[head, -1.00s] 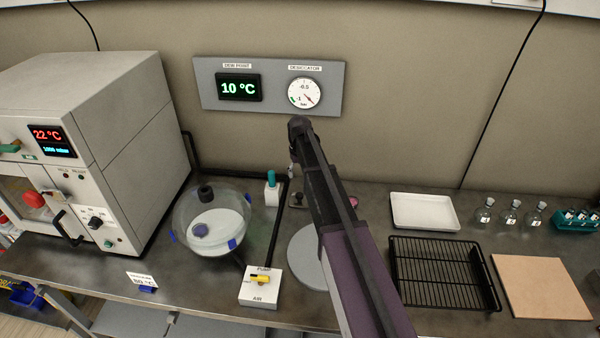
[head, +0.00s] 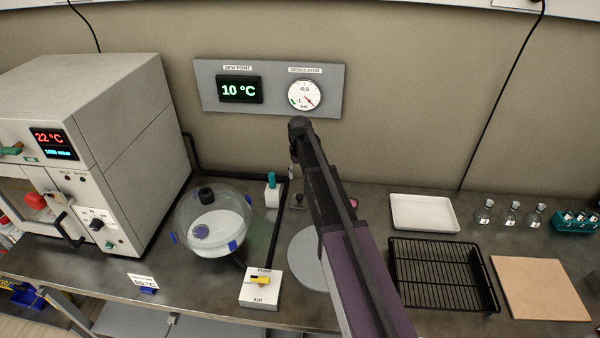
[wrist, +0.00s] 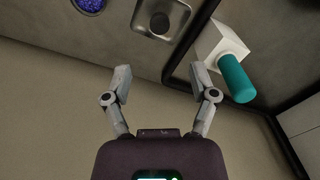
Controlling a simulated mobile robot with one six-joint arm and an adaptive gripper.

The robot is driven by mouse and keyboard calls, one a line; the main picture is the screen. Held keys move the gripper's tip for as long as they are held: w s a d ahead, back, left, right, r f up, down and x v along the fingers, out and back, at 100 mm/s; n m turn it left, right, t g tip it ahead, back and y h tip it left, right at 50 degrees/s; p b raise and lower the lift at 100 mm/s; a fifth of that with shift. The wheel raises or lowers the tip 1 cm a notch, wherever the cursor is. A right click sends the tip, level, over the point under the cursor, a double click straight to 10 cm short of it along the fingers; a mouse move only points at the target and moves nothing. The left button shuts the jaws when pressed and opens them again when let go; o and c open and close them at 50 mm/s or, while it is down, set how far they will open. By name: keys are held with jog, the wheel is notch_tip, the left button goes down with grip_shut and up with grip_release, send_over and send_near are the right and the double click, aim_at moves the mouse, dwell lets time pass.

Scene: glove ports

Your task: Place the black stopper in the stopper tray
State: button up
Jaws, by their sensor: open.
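The small metal stopper tray (wrist: 182,12) is at the top of the wrist view. A dark round thing (wrist: 160,22) sits inside it and looks like the black stopper. The tray also shows in the head view (head: 297,208), small and partly beside my arm. My gripper (wrist: 160,75) is open, with nothing between its fingers. In the wrist picture its fingertips lie below the tray, apart from the dark round thing. In the head view my arm hides most of the gripper.
A white block with a teal knob (wrist: 235,75) stands close beside the tray. The glass desiccator (head: 212,222), with a black cap on top, is to the left, and the pump/air valve box (head: 260,290) is in front. A white tray (head: 424,212) and wire rack (head: 445,275) lie right.

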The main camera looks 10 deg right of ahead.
jog(key=s+m, duration=0.1)
jog(key=s, duration=2.7)
jog(key=shift+s+m, duration=0.4)
